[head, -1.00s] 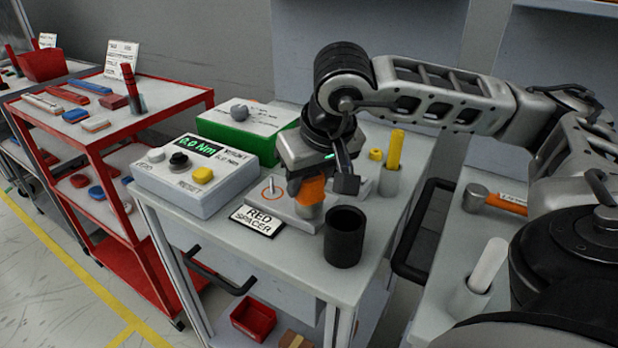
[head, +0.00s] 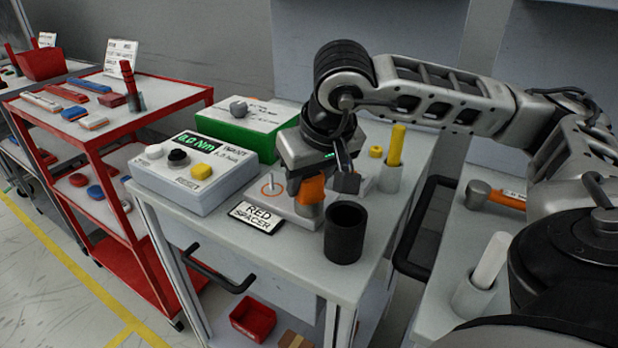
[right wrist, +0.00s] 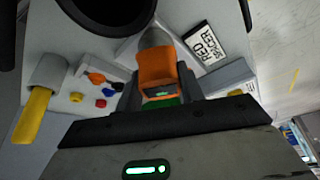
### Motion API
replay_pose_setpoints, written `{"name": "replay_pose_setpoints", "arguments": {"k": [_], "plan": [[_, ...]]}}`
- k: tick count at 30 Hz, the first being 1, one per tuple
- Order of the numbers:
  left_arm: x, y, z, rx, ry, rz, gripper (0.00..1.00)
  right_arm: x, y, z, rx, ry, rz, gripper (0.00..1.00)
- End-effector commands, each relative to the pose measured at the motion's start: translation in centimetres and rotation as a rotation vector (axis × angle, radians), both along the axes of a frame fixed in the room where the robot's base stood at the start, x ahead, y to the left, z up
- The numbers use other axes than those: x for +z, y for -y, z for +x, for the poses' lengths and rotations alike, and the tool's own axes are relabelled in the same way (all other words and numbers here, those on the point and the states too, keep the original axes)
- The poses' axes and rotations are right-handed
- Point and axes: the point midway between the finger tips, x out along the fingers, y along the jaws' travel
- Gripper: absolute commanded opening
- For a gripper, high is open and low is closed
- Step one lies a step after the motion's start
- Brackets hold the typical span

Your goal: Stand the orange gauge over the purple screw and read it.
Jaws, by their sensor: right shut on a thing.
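The orange gauge (head: 311,189) is upright in my right gripper (head: 318,184), over the right part of a pale plate on the cart. Its lower end is a pale metal cylinder, close to the plate; I cannot tell whether it touches. In the right wrist view the gauge (right wrist: 156,68) sits between the jaws (right wrist: 161,92), with a small green-lit display whose figures are too small to read. The purple screw is not visible; the gauge and gripper may hide it. My left gripper is not in view.
A black cup (head: 344,235) stands close in front of the gauge. A yellow rod (head: 396,146) in a grey holder is behind right. A pin (head: 270,183) rises left of the gauge, by a "RED SPACER" sign (head: 257,216). A white meter box (head: 185,193) is further left.

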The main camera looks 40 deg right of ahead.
Motion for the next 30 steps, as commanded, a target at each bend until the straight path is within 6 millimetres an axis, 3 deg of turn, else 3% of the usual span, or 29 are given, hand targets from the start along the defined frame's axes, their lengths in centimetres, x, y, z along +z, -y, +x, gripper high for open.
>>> {"name": "replay_pose_setpoints", "arguments": {"k": [26,27,30], "plan": [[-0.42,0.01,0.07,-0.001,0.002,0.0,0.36,-0.41,-0.01,0.01,0.0,0.001,0.0,0.13],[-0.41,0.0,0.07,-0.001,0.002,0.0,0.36,-0.4,-0.01,0.01,0.0,0.001,0.0,0.41],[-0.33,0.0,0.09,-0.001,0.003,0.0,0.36,-0.35,-0.01,0.01,0.0,0.0,0.0,0.63]]}}
